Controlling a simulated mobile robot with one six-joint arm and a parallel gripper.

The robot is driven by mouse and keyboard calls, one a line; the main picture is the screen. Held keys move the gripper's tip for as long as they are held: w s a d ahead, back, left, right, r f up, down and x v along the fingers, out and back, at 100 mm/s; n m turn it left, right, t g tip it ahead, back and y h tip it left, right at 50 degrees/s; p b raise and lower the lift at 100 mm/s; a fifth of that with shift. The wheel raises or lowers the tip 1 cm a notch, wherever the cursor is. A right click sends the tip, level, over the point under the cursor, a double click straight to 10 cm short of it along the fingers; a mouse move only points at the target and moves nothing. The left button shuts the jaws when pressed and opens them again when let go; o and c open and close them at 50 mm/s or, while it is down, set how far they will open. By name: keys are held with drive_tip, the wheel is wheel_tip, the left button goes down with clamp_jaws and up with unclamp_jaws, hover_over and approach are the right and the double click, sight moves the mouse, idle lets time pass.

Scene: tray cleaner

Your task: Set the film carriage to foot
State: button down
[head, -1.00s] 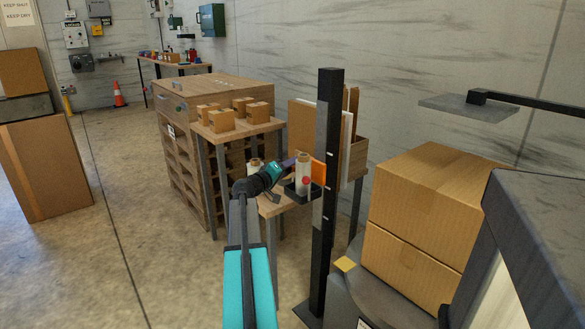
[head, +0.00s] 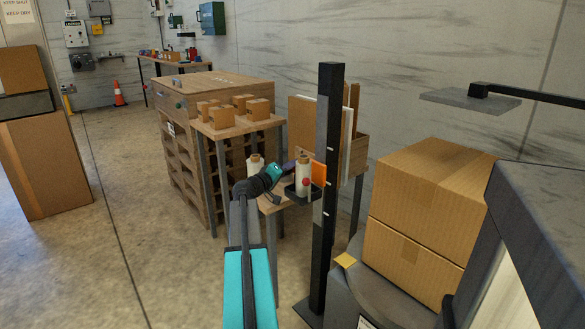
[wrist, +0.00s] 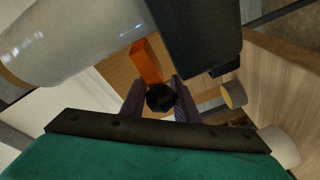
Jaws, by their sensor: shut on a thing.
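The film carriage (head: 317,193) is a dark bracket on the tall black mast (head: 328,125), a little below the mast's mid-height. It carries an upright white film roll (head: 302,174), with a small red knob (head: 306,182) in front and an orange plate (head: 319,174) beside it. In the wrist view the carriage (wrist: 200,35) is at the top, the film roll (wrist: 65,40) at upper left and the orange plate (wrist: 146,62) between them. My gripper (wrist: 160,98) has its purple fingers closed on a dark round knob (wrist: 161,97). In the head view my gripper (head: 290,167) is partly hidden behind the roll.
A small table (head: 270,204) stands behind the mast, with another white roll (head: 255,165) on it. A stand with small boxes (head: 222,131) is behind at left. Large cartons (head: 425,205) stand close on the right. Floor at left (head: 100,240) is open.

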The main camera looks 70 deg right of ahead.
wheel_tip(320, 180, down, 7)
drive_tip(key=b, duration=0.5)
drive_tip(key=shift+f, duration=0.2)
idle(0.3)
drive_tip(key=shift+w, duration=0.15)
drive_tip(key=c, duration=1.4)
unclamp_jaws()
drive_tip(key=shift+r, duration=0.1)
drive_tip(key=shift+a, duration=0.1)
drive_tip(key=p+v, duration=0.2)
drive_tip(key=v, duration=1.1)
drive_tip(key=shift+w+a, duration=0.15)
drive_tip(key=shift+a, duration=0.15)
